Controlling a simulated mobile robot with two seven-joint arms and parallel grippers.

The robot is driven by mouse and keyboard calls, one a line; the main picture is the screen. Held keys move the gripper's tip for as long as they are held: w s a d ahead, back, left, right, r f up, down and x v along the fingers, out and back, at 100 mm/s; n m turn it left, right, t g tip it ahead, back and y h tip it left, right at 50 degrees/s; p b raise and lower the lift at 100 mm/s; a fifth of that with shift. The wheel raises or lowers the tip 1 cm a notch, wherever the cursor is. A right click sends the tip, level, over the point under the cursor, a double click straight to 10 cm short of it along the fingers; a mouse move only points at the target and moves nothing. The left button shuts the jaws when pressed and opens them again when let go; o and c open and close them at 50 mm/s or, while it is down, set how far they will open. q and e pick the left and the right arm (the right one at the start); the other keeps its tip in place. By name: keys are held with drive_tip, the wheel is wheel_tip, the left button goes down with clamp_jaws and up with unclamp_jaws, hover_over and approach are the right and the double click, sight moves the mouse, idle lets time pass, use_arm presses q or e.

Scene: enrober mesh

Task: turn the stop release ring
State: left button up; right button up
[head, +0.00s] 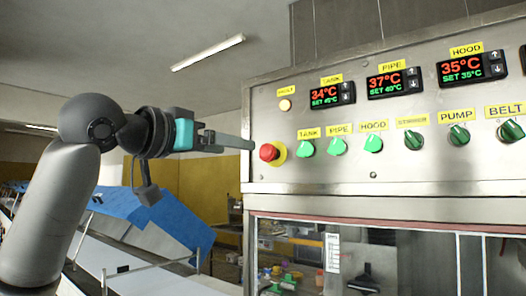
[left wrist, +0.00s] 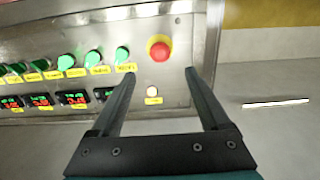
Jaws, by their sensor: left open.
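The red stop button (head: 268,152) stands out from the left end of the steel control panel. A yellow ring (head: 282,153) lies around its base. In the left wrist view the red button (left wrist: 160,52) and its yellow ring (left wrist: 150,42) show just beyond the fingertips, between their lines. My left gripper (head: 251,143) comes in from the left, with its fingertips close to the button's upper left in the picture. In the left wrist view the fingers of the left gripper (left wrist: 161,72) are wide apart with nothing between them. My right gripper is not in view.
Green knobs (head: 337,147) labelled tank, pipe and hood sit right of the button. A fault lamp (head: 285,105) and temperature displays (head: 332,95) are above. A blue cover (head: 165,218) lies below my left arm. Left of the panel's edge is free room.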

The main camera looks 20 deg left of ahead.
sight(264, 152)
use_arm(q)
drive_tip(key=p+x, duration=0.1)
drive_tip(key=x, duration=1)
clamp_jaws()
idle(0.3)
